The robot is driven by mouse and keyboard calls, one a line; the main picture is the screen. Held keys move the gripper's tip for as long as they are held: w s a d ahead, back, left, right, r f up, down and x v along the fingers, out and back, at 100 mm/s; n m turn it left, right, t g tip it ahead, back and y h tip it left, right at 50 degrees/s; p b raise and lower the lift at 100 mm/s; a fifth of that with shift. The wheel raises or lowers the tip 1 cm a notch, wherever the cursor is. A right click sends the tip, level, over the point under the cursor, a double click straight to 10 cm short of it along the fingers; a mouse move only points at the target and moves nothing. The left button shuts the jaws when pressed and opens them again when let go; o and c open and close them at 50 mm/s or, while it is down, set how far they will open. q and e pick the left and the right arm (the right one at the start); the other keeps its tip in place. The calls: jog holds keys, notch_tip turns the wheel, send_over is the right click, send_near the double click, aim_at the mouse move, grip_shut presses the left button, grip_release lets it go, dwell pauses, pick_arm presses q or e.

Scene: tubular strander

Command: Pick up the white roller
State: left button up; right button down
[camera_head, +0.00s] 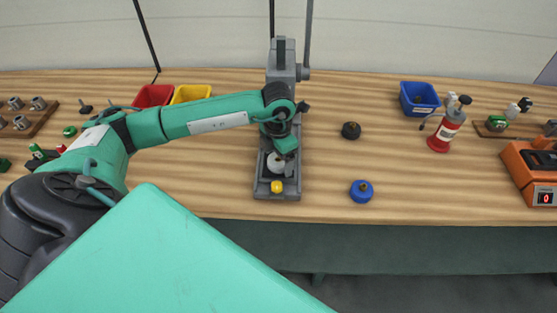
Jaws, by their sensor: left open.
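The white roller (275,165) is a small, pale round thing at the grey press-like stand (262,193) in the middle of the table. Its upper part is partly hidden by my left gripper. My left arm reaches in from the left, and my left gripper (284,153) is over the stand, just above the white roller. The gripper is open; its fingers are small and dark, and I cannot tell whether they touch the roller. My right gripper does not show.
A yellow knob (277,186) is at the stand's front. A black knob (351,130) and a blue knob (361,191) lie to the right. The front right table is mostly clear.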

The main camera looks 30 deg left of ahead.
pick_arm(q)
jog(key=c, duration=1.6)
